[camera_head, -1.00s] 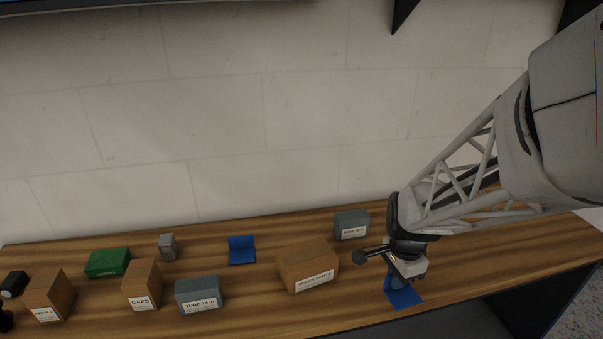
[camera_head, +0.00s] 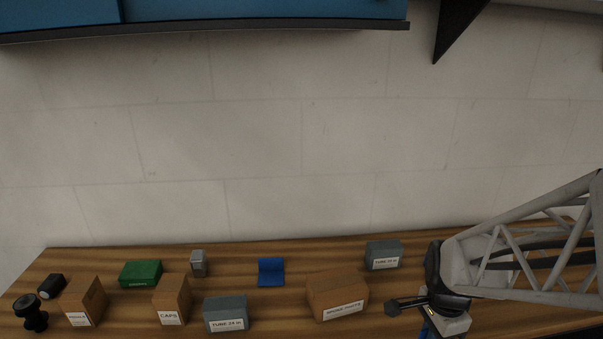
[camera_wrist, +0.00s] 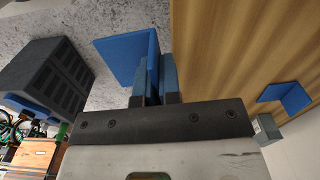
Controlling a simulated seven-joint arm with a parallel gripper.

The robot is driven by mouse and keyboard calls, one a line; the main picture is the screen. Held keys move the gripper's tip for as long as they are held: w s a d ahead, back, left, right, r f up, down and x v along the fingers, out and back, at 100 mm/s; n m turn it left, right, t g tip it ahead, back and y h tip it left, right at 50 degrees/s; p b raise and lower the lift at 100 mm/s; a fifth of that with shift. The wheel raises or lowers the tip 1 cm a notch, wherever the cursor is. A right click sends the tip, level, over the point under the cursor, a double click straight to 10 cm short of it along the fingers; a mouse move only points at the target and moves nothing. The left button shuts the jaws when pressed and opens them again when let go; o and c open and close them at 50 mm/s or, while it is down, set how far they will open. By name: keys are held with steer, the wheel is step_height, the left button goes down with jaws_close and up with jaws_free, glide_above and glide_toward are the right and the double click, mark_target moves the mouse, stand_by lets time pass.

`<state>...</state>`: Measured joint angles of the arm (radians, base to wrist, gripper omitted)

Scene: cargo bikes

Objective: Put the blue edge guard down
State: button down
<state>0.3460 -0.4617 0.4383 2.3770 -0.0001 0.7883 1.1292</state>
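A blue L-shaped edge guard (camera_wrist: 124,54) is held in my gripper (camera_wrist: 156,72). The two fingers are shut on one of its flanges, and the other flange sticks out to the left in the wrist view. It appears beside the table edge there, with grey floor behind it.
On the wooden table (camera_head: 290,308) stand a brown spare-parts box (camera_head: 337,295), a grey tube box (camera_head: 383,255), another grey tube box (camera_head: 226,313), a brown caps box (camera_head: 172,299) and a green box (camera_head: 141,273). A dark crate-like block (camera_wrist: 48,78) is beyond the table edge.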

steer(key=shift+a, duration=0.15)
steer(key=w+a+r, duration=0.1)
steer(key=a+r, duration=0.3)
steer(key=a, duration=0.3)
steer(key=w+a+r+m, duration=0.1)
steer(key=w+a+r, duration=0.1)
steer(key=a, duration=0.6)
steer(key=shift+r, duration=0.9)
steer(key=shift+w, duration=0.1)
steer(key=shift+w, duration=0.15)
glide_above(335, 274)
steer(key=shift+f, duration=0.75)
steer(key=shift+f, duration=1.8)
